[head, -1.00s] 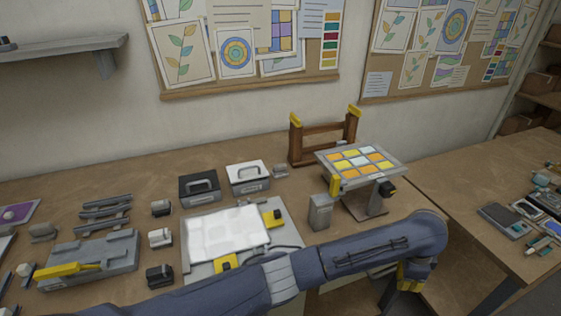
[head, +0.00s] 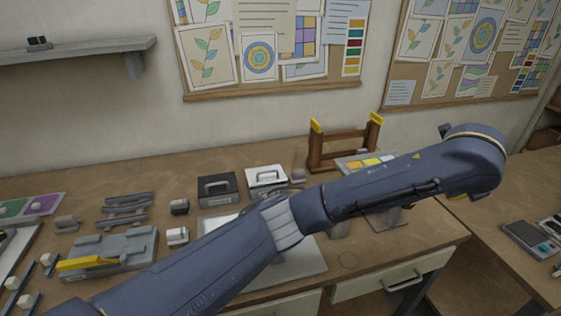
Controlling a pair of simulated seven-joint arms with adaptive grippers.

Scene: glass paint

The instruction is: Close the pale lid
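A small box with a pale top and a grey handle (head: 266,178) stands towards the back of the workbench, right of a similar dark box (head: 217,187). I cannot tell whether its pale lid is fully down. My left arm crosses the view from the lower left to the right, passing in front of the bench just below the pale box. Its bent wrist end is at the right, and only a bit of yellow shows beneath it. The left gripper's fingers are hidden. My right gripper is not in view.
The arm partly covers a white sheet on a board (head: 297,262) and a stand with a coloured-tile panel (head: 352,163). A wooden frame with yellow tips (head: 340,140) stands behind. A grey fixture with a yellow handle (head: 120,250) is at left. Open bench lies behind the boxes.

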